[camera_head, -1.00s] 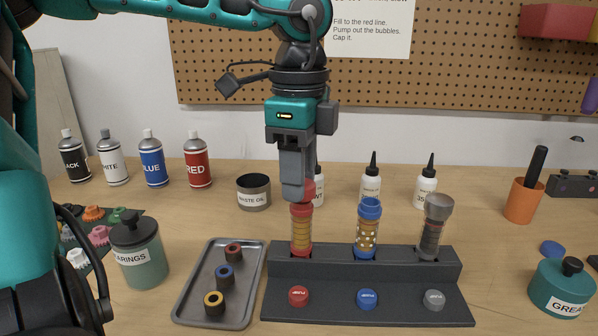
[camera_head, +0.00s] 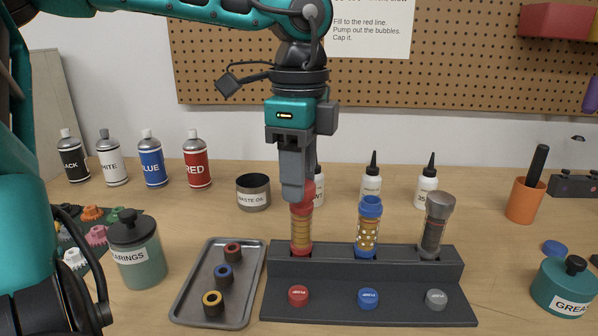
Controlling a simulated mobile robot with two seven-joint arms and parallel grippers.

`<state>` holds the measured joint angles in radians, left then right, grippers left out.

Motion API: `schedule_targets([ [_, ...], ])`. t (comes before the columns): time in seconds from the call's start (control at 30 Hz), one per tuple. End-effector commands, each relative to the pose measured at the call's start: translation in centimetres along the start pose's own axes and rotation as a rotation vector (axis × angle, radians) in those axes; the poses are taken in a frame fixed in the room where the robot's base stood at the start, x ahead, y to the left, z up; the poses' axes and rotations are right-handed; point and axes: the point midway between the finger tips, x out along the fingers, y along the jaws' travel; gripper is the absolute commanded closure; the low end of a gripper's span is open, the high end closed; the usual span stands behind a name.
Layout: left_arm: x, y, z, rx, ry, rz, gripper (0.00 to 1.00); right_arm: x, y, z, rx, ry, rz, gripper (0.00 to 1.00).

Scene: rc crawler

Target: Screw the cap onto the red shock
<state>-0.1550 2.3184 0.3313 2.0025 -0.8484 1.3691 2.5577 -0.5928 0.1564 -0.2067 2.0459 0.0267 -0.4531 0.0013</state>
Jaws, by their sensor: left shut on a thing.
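The red shock (camera_head: 301,234) stands upright in the left slot of the dark stand (camera_head: 455,264). My left gripper (camera_head: 293,197) points straight down over it, with its fingers shut on a red cap (camera_head: 308,195) at the shock's top. The fingers hide much of this cap. I cannot tell how far it is seated on the shock. My right gripper is not in view.
A blue shock (camera_head: 368,236) and a grey shock (camera_head: 433,228) stand to the right in the stand, with pump buttons in front. A tray (camera_head: 184,305) with coloured rings lies left. Bottles (camera_head: 425,190) and a waste oil cup (camera_head: 253,192) stand behind.

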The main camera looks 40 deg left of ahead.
Motion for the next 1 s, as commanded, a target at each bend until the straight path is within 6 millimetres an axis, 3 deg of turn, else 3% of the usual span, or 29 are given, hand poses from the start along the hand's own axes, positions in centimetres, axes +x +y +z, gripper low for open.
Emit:
schedule_targets([
  [0.63,1.0,0.0,0.0,0.015,0.001,-0.001,0.89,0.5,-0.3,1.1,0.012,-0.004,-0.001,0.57],
  [1.0,1.0,-0.1,-0.1,0.354,0.001,-0.001,0.89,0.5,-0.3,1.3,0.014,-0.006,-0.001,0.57],
])
